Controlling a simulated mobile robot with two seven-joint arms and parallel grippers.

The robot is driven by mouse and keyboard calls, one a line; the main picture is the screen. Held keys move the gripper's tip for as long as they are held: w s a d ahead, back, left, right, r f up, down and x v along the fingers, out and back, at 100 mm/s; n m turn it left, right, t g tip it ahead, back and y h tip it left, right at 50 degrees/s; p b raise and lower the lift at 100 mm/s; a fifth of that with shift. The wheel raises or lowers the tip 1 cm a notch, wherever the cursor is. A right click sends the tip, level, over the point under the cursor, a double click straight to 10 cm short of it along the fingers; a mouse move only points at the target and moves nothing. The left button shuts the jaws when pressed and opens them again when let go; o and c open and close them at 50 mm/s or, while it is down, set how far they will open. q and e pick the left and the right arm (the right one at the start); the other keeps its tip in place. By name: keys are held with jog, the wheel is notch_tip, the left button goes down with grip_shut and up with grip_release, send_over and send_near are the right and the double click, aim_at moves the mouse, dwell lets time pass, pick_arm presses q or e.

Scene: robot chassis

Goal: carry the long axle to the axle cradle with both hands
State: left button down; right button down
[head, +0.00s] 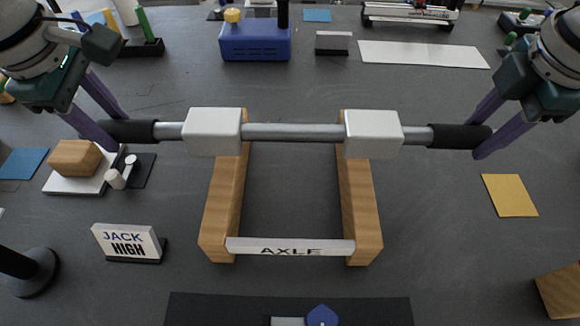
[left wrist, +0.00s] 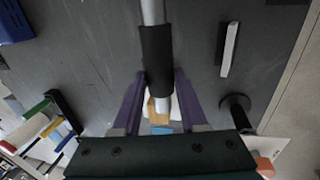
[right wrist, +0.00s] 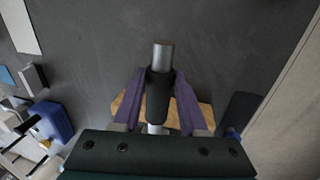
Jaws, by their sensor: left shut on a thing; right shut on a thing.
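The long axle (head: 290,132) is a grey bar with two white blocks and a black grip at each end. It lies level across the head view, over the far part of the wooden axle cradle (head: 221,210), whose front plate reads AXLE. Whether it touches the cradle cannot be told. My left gripper (head: 108,132) is shut on the left black grip, which also shows in the left wrist view (left wrist: 157,60). My right gripper (head: 482,142) is shut on the right black grip, also in the right wrist view (right wrist: 159,95).
A JACK HIGH sign (head: 128,243) stands left of the cradle. A wooden block (head: 75,158) on a white plate sits below my left gripper. A yellow sheet (head: 509,195) lies at right. A blue box (head: 255,42) stands at the back. The table beside the cradle is mostly clear.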

pick_arm(q)
jog(key=shift+w, duration=0.1)
pick_arm(e)
jog(key=shift+w, duration=0.1)
